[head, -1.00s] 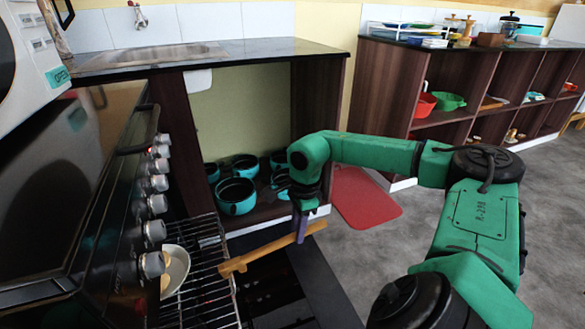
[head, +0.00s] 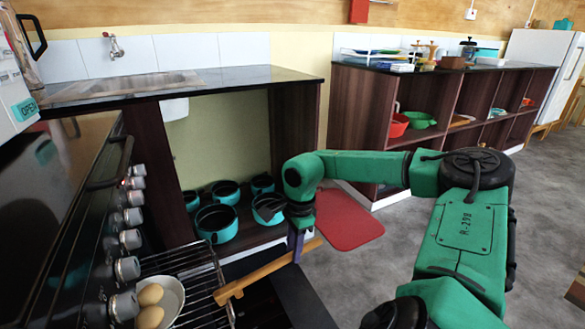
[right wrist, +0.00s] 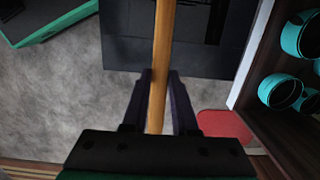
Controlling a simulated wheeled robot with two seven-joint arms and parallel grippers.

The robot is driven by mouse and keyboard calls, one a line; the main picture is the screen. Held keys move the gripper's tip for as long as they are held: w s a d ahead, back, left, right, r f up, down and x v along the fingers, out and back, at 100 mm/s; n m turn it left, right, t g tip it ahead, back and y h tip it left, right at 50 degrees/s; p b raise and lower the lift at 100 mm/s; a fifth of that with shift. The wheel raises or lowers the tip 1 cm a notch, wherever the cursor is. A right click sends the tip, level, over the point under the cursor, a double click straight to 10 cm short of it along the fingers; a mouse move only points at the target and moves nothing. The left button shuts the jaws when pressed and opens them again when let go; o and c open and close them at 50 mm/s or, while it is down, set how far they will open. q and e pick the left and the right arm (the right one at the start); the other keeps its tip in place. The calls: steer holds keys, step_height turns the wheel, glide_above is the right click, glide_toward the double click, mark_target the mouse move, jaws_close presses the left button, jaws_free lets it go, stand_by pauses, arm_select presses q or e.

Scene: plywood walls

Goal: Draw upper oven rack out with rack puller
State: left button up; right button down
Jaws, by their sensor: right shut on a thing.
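The upper oven rack (head: 200,272), a dark wire grid, sticks out of the black oven (head: 62,215) at the lower left of the head view. A pale bowl (head: 176,312) with two brown eggs (head: 150,302) sits on it, close to the oven front. My right gripper (head: 297,243) is shut on the wooden rack puller (head: 262,272), to the right of the rack. The puller's notched end meets the rack's outer edge; its exact hooking is too small to tell. In the right wrist view the puller (right wrist: 161,50) runs between the fingers (right wrist: 157,88). My left gripper is out of view.
Oven knobs (head: 130,243) line the oven front. Teal pots (head: 216,222) stand in the open cabinet behind the puller. A black open panel (head: 295,305) lies below the rack. A red mat (head: 345,222) lies on the grey floor, which is free at the right.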

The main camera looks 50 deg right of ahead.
steer(key=shift+r+p, duration=1)
steer(key=shift+r, duration=0.4)
steer(key=s+d, duration=0.1)
steer(key=d, duration=0.1)
steer(key=s+d+r+p, duration=0.1)
steer(key=d, duration=0.2)
steer(key=s+d+r, duration=0.1)
steer(key=d, duration=0.1)
steer(key=shift+s+d, duration=0.15)
steer(key=shift+s, duration=0.1)
